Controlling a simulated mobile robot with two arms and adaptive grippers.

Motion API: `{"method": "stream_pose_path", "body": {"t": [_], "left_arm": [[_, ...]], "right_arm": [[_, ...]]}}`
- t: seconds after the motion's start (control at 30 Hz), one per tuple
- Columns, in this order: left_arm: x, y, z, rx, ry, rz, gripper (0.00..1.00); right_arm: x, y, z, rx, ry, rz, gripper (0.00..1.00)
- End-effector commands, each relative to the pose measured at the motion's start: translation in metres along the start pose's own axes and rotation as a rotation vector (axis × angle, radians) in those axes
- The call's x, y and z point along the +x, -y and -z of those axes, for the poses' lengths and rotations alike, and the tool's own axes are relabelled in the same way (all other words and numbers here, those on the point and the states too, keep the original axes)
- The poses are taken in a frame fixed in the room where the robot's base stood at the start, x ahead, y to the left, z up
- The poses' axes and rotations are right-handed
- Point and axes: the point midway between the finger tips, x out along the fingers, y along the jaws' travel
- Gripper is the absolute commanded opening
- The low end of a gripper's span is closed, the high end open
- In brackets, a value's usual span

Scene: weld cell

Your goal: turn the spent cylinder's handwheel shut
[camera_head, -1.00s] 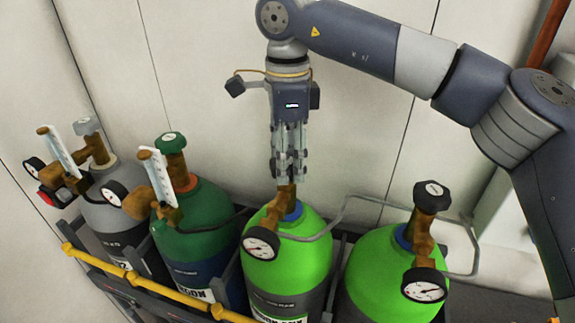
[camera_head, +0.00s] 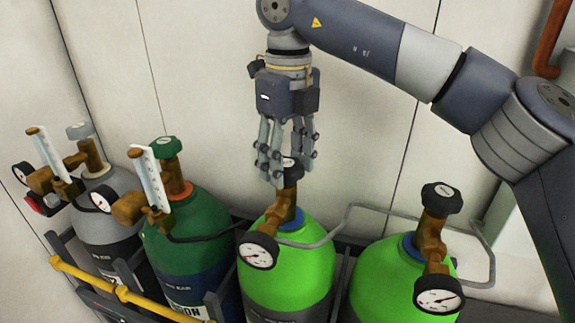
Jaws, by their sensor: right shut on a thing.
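My right gripper (camera_head: 288,170) comes down from above onto the middle bright green cylinder (camera_head: 290,262). Its fingers are shut on that cylinder's dark handwheel (camera_head: 291,164), which shows partly between them on top of the brass valve (camera_head: 285,206). A round gauge (camera_head: 258,251) hangs at the front of this valve. A second bright green cylinder (camera_head: 385,285) stands to the right, with a black handwheel (camera_head: 441,197) and a gauge (camera_head: 439,299); nothing touches it. I cannot tell from the gauges which cylinder is spent. My left gripper is not in view.
A dark green cylinder (camera_head: 190,230) and a grey cylinder (camera_head: 105,222) with regulators and flow tubes stand at left. A yellow rail (camera_head: 90,279) runs along the front. The wall is close behind.

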Motion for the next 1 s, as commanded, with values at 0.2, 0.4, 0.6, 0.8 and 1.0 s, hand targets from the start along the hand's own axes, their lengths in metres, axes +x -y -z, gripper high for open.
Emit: {"method": "stream_pose_path", "body": {"t": [0.2, 0.4, 0.6, 0.8, 1.0], "left_arm": [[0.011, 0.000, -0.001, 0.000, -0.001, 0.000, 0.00], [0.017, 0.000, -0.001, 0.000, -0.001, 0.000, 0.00], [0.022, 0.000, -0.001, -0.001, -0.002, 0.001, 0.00], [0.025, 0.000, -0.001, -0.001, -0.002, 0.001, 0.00], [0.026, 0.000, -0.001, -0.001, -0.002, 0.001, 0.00]], "right_arm": [[0.001, 0.000, 0.000, 0.203, 0.007, 0.002, 0.25], [0.000, 0.000, 0.000, 0.374, 0.009, 0.002, 0.25], [0.000, 0.000, 0.000, 0.505, 0.011, 0.001, 0.25], [-0.001, 0.000, 0.000, 0.587, 0.013, 0.001, 0.25], [-0.002, 0.000, 0.000, 0.626, 0.014, 0.002, 0.25]]}}
